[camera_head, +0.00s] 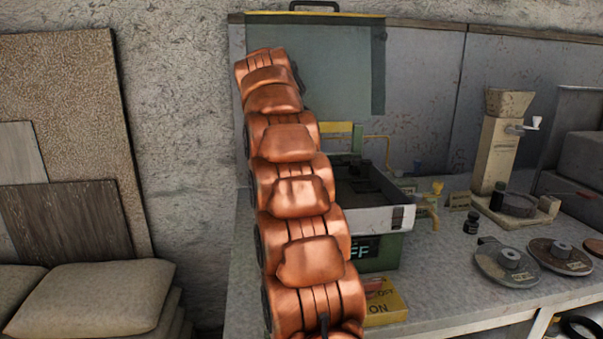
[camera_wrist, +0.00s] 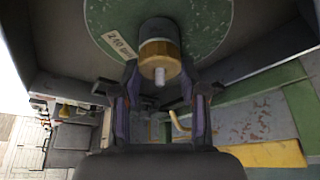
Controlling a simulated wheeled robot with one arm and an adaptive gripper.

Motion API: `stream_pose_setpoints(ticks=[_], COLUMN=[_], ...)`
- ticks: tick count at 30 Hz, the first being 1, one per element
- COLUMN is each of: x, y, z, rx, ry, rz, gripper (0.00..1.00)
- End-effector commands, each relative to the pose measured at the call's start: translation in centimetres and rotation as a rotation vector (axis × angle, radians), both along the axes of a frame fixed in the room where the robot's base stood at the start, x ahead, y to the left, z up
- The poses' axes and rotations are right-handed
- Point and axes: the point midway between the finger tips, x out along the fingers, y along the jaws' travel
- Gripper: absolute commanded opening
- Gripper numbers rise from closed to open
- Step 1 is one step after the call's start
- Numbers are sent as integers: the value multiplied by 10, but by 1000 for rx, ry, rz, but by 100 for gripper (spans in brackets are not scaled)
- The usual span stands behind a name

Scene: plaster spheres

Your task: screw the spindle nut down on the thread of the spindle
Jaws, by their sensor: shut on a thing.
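In the wrist view, my gripper (camera_wrist: 160,82) has one finger on each side of a brass-coloured round spindle nut (camera_wrist: 160,52), and its jaws are shut on it. A pale, narrow spindle end (camera_wrist: 160,75) sticks out of the nut's near face. A grey cylindrical part (camera_wrist: 156,27) sits directly behind the brass, in front of a green speckled disc (camera_wrist: 205,22) with a grit label. The thread itself is hidden, so how far the nut sits on it cannot be told. My copper arm hides the gripper and nut in the head view.
An open box (camera_head: 378,218) stands on the bench beside my arm, its raised lid (camera_head: 340,60) behind. Right of it are a cream crank-handled device (camera_head: 497,140) and several flat discs (camera_head: 507,276). A yellow box (camera_head: 386,305) lies near the bench's front edge.

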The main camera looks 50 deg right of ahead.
Motion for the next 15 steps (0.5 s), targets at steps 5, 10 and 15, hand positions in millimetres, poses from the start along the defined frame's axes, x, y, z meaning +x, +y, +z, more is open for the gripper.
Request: stream_pose_setpoints(ticks=[5,10,15], x=[0,0,-1], y=[-2,-1,-2], z=[-1,1,1], rx=[-2,0,-1], ry=[-1,1,0], rz=[-76,-113,-145], gripper=[2,2,2])
